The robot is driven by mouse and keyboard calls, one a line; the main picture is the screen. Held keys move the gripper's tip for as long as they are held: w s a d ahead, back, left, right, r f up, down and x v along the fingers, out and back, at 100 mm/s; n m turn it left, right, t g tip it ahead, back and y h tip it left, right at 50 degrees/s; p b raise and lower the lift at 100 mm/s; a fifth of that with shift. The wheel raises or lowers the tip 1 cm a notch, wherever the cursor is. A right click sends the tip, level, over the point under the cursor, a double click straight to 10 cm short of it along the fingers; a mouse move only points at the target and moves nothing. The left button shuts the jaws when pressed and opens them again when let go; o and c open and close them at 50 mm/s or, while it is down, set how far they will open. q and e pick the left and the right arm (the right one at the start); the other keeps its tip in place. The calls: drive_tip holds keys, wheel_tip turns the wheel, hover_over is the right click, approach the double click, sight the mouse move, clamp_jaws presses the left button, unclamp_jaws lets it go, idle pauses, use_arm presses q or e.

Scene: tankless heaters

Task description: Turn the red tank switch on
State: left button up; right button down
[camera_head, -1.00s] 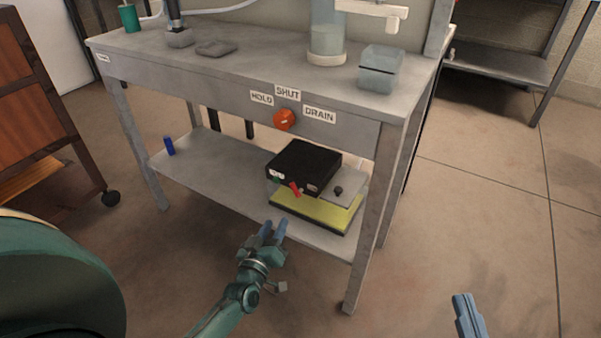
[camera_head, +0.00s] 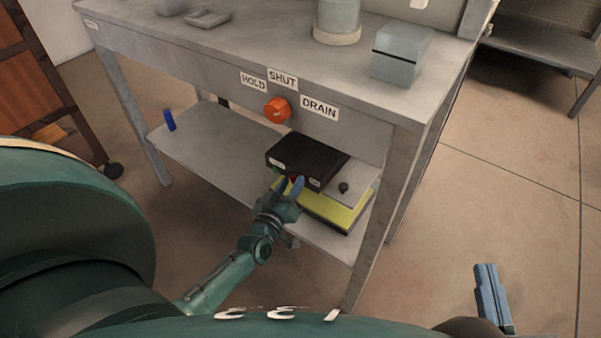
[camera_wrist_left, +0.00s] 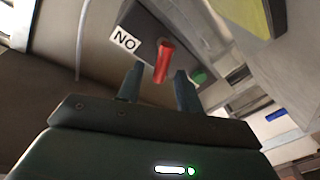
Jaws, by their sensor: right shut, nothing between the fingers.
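A black box (camera_head: 308,158) sits on the bench's lower shelf, with a small red switch (camera_head: 294,179) on its front, mostly hidden by my left gripper in the head view. In the left wrist view the red switch (camera_wrist_left: 163,60) sticks out from the dark box face between a "NO" label (camera_wrist_left: 124,40) and a green part (camera_wrist_left: 198,78). My left gripper (camera_head: 288,183) is open, its fingers on either side of the red switch in the wrist view; I cannot tell if they touch it. My right gripper (camera_head: 488,288) is shut and empty, low at the right, away from the bench.
The box stands by a yellow base (camera_head: 335,209) and a grey plate with a black knob (camera_head: 343,187). Above, an orange-red dial (camera_head: 277,110) sits among HOLD, SHUT and DRAIN labels. A blue cylinder (camera_head: 169,121) stands on the shelf (camera_head: 205,150).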

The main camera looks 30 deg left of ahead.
use_arm(q)
drive_tip(key=shift+w, duration=0.4)
clamp_jaws()
drive_tip(key=shift+r+m, duration=0.1)
drive_tip(key=shift+m, duration=0.2)
drive_tip(key=shift+d+r+m+t+p, duration=0.15)
drive_tip(key=shift+m+p, duration=0.1)
drive_tip(key=shift+m, duration=0.25)
drive_tip(key=shift+d+f+m+t+p, duration=0.1)
drive_tip(key=shift+m+t+p, duration=0.1)
drive_tip(key=shift+m, duration=0.3)
drive_tip(key=m, duration=0.3)
drive_tip(key=d+m+t+h, duration=0.1)
drive_tip(key=m, duration=0.2)
drive_tip(key=d+m, duration=0.1)
drive_tip(key=m, duration=0.1)
drive_tip(key=shift+s+m+t+h, duration=0.1)
drive_tip(key=shift+m+t+h, duration=0.2)
drive_tip(key=shift+m, duration=0.1)
